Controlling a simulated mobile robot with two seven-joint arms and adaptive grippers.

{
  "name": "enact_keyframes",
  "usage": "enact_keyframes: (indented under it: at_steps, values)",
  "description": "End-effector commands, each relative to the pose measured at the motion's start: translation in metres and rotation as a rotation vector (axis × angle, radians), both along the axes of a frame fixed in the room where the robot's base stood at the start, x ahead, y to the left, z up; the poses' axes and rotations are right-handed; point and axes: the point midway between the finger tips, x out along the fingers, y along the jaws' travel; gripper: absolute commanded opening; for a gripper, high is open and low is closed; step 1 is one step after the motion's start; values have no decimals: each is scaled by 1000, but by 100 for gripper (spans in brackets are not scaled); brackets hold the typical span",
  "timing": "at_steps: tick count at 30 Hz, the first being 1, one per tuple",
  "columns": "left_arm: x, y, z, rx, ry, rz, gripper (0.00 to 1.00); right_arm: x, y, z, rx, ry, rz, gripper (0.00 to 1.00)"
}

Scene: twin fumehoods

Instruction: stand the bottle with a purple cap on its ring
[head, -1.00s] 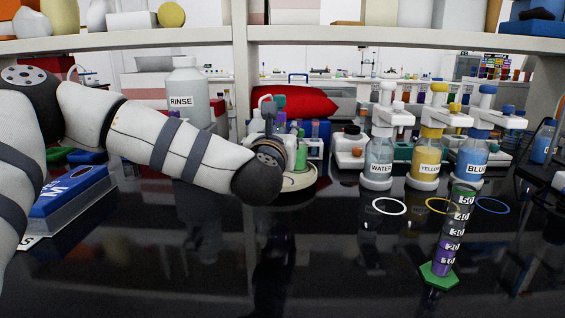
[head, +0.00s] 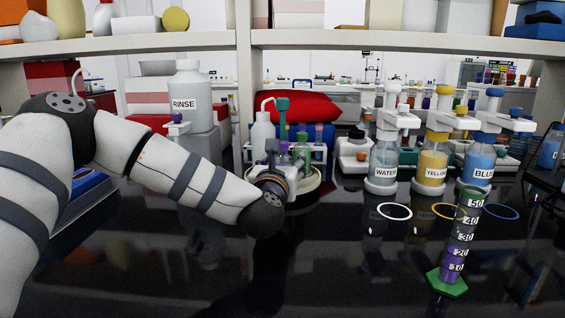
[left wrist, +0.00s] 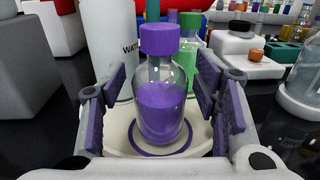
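The bottle with a purple cap (left wrist: 160,85), clear with purple liquid, stands upright on a round cream tray (left wrist: 118,138) in the left wrist view. The purple ring (left wrist: 137,151) lies around its base. The fingers of my left gripper (left wrist: 160,105) are spread on both sides of the bottle, with gaps showing between pads and glass. In the head view my left gripper (head: 277,165) is at the tray's (head: 312,186) near left side, and I cannot clearly make out the purple-capped bottle there. My right gripper is in neither view.
A green-filled bottle (left wrist: 190,60) and a white wash bottle (left wrist: 107,45) stand close behind. WATER (head: 384,163), YELLOW (head: 432,165) and BLUE (head: 480,160) bottles are to the right. A graduated cylinder (head: 461,235) with a green base stands in front. The dark front counter is mostly clear.

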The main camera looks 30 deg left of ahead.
Motion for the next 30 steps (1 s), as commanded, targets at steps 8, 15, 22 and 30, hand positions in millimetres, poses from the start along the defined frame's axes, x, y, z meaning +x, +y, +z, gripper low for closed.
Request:
enact_keyframes:
  at_steps: [8,15,22,30]
  values:
    - [-3,-2,6,0,-2,-1,56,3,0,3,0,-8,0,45]
    - [-52,-26,4,-3,1,-4,56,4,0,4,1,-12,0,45]
    - [-96,-48,3,0,3,-2,56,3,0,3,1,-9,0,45]
    - [-108,-53,4,0,1,0,56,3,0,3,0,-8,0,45]
